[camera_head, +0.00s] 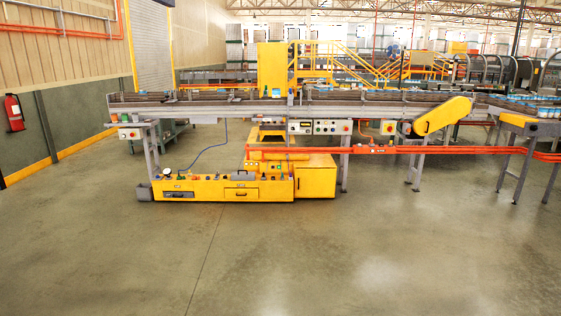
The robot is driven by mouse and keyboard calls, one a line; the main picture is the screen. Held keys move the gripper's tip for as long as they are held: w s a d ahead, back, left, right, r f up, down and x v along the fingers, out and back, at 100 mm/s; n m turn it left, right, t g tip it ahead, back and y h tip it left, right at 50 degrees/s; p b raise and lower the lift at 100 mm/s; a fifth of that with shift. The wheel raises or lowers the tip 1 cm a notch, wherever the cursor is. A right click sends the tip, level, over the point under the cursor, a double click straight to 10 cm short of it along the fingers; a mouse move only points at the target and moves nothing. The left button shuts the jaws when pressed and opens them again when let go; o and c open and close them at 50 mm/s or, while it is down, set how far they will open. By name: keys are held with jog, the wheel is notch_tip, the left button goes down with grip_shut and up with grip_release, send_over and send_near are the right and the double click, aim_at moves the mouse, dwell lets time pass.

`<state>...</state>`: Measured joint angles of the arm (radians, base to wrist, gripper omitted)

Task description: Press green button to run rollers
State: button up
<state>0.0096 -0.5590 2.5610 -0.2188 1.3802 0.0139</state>
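A long roller conveyor (240,108) runs across the middle distance. A control panel (313,127) with small displays and knobs is fixed below its edge, right of centre. A small white control box (129,134) with a red button hangs under the left end. The buttons are very small here, and I cannot make out for certain which is green. My gripper is not in view.
A low yellow cabinet (225,189) with drawers and small coloured items on top stands in front of the conveyor. Orange rails (450,149) run to the right. A red fire extinguisher (14,113) hangs on the left wall. The concrete floor in front is clear.

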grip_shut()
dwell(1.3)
